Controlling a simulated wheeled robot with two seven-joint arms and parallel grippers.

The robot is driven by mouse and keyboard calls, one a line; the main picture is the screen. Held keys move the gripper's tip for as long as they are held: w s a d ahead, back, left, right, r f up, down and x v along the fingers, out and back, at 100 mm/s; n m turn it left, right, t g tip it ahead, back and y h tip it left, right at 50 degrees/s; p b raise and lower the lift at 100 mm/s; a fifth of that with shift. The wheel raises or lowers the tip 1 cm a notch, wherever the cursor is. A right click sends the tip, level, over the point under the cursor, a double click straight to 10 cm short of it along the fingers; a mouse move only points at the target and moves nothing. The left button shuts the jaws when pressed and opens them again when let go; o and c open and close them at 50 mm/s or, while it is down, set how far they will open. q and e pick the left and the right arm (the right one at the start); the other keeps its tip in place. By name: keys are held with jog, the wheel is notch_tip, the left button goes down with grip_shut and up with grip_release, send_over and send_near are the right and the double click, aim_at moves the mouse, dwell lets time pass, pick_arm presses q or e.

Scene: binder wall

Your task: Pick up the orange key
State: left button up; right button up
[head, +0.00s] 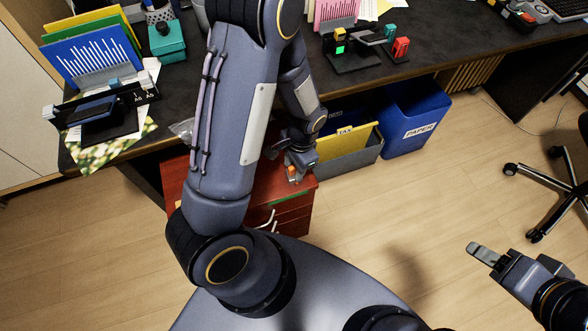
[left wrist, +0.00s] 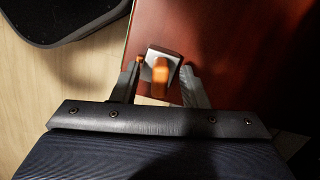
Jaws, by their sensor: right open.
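The orange key (left wrist: 160,78) shows in the left wrist view between the fingers of my left gripper (left wrist: 161,80), against a small grey metal square piece (left wrist: 170,58). In the head view its orange (head: 292,173) shows just under my left gripper (head: 291,161), over the red-brown drawer cabinet (head: 180,178). The fingers stand apart on either side of the key and grey piece. I cannot tell whether they touch. My right gripper (head: 483,254) is open and empty over the floor at the right.
A grey bin with a yellow folder (head: 368,143) and a blue paper bin (head: 420,115) stand right of the cabinet. The dark desk (head: 188,75) above carries binders and office items. An office chair (head: 560,180) stands far right. The middle floor is clear.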

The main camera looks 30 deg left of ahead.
pick_arm(q)
jog(key=shift+f, duration=0.25)
grip_shut()
jog(key=shift+r, duration=0.1)
